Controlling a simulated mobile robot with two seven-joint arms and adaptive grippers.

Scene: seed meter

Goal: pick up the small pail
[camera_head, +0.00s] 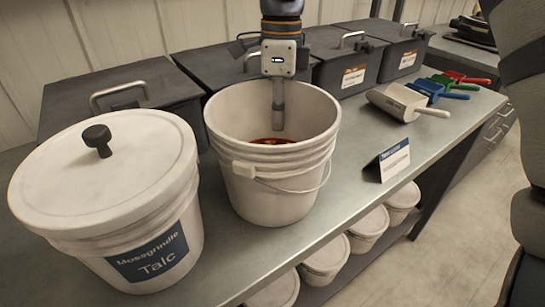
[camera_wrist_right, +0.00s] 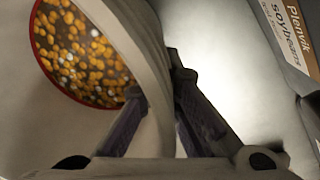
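The open white pail (camera_head: 270,195) with a wire handle stands upright on the bench in the head view, right of a larger lidded bucket. Its wall (camera_wrist_right: 152,60) crosses the right wrist view. My right gripper (camera_head: 278,118) comes down at the pail's far rim, with one finger inside the opening; the other is hidden. In the right wrist view the right gripper (camera_wrist_right: 157,85) has its fingers closed in on either side of the wall, seemingly touching it. Red-edged yellow-brown grains (camera_wrist_right: 85,50) show inside the pail. My left gripper is not in view.
A lidded talc bucket (camera_head: 110,190) stands close on the left. Grey lidded bins (camera_head: 225,68) line the back. A sign card (camera_head: 394,158), a white scoop (camera_head: 400,102) and coloured scoops (camera_head: 436,90) lie right. Bench surface right of the pail is mostly clear.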

